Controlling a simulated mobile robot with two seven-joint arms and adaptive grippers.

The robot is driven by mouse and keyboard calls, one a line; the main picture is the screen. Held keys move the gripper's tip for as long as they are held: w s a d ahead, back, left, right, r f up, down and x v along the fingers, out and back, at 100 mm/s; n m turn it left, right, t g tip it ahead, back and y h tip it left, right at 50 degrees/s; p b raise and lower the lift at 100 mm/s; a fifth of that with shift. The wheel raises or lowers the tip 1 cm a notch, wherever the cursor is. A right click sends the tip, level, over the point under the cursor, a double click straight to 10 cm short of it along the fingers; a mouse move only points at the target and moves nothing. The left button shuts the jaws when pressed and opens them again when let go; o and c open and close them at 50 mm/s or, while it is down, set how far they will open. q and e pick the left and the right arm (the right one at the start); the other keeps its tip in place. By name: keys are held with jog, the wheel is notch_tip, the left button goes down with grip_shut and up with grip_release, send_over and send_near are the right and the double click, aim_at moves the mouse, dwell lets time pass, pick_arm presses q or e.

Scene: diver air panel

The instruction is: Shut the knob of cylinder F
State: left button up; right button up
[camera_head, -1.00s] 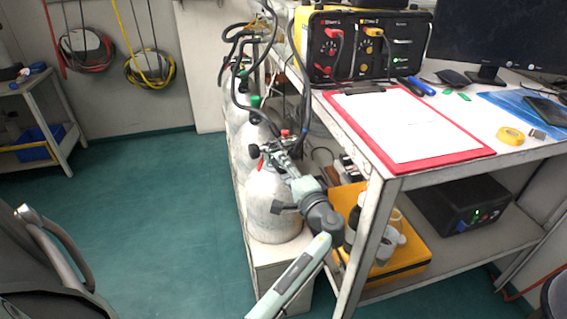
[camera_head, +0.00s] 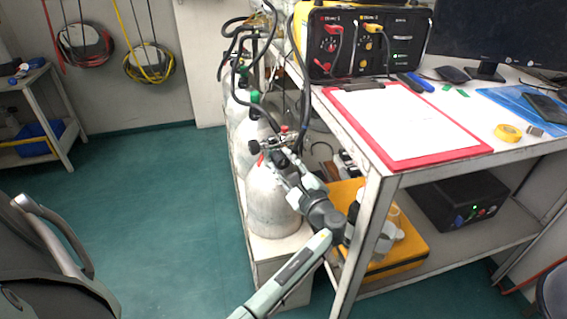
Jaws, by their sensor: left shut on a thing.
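Several pale grey cylinders stand in a row along the left side of the workbench. The nearest cylinder (camera_head: 270,205) is upright, and a second cylinder (camera_head: 246,140) stands behind it. No letter is readable on them. My left gripper (camera_head: 274,156) is at the valve on top of the nearest cylinder, shut on a knob there that its fingers mostly hide. A black round fitting (camera_head: 254,147) sticks out left of the fingers, and small red parts show beside them. Green knobs (camera_head: 254,97) show on the cylinders farther back. My right gripper is out of view.
Black hoses (camera_head: 240,95) run from the cylinders toward the air panel (camera_head: 365,45) on the bench. A red clipboard (camera_head: 410,160) lies near the bench edge. A yellow case (camera_head: 400,262) is on the lower shelf.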

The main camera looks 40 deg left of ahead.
pick_arm(q)
jog(key=m, duration=0.4)
jog(key=shift+m, duration=0.3)
jog(key=m, duration=0.4)
jog(key=shift+m, duration=0.3)
jog(key=m, duration=0.4)
jog(key=shift+f+m+t, duration=0.1)
jog(key=shift+m+t, duration=0.3)
jog(key=shift+m, duration=2)
jog(key=o, duration=1.2)
jog(key=shift+c, duration=0.2)
